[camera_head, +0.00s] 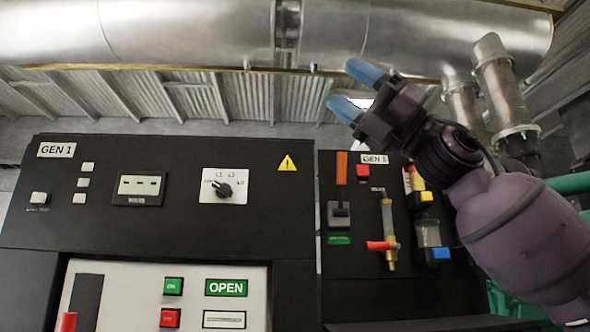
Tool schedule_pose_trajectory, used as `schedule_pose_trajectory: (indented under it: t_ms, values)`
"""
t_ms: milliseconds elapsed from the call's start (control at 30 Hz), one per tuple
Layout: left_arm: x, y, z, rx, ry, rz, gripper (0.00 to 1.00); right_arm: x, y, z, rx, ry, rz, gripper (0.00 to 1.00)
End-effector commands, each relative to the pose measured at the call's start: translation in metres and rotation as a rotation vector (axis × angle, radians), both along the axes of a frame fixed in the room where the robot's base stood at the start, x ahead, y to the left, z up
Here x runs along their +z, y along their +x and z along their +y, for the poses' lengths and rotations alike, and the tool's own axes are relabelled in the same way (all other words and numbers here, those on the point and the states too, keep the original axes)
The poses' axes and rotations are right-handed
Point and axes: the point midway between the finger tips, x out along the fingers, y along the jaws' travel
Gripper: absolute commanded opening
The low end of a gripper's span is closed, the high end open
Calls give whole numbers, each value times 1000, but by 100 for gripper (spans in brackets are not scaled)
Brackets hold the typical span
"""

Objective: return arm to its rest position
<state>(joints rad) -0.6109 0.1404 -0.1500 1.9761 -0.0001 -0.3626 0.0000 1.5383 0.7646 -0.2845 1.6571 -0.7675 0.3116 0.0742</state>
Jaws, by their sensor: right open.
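My right arm comes in from the lower right in the head view. Its right gripper (356,88) is raised in front of the wall and ceiling, above the gap between the two black panels. Its two blue fingertips point up and left. They are apart, with nothing between them. My left gripper is not in the picture.
A black GEN 1 panel (130,230) with a meter, rotary selector (224,190) and buttons stands at left. A second panel (350,270) with a red-handled valve (388,246) is partly behind my right arm. Large metal ducts (190,35) cross overhead.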

Motion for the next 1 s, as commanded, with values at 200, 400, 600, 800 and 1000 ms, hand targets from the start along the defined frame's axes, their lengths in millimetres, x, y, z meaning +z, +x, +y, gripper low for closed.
schedule_pose_trajectory:
  t_ms: [200,400,600,800,1000]
  values:
    - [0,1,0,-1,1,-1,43,-82,76,-18,93,182,316,55]
    - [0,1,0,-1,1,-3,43,-169,135,-39,134,335,599,55]
    - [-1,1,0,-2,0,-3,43,-269,178,-61,145,482,874,55]
    - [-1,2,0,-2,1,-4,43,-377,202,-82,141,623,1136,55]
    - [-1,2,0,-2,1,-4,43,-488,205,-103,125,763,1378,55]
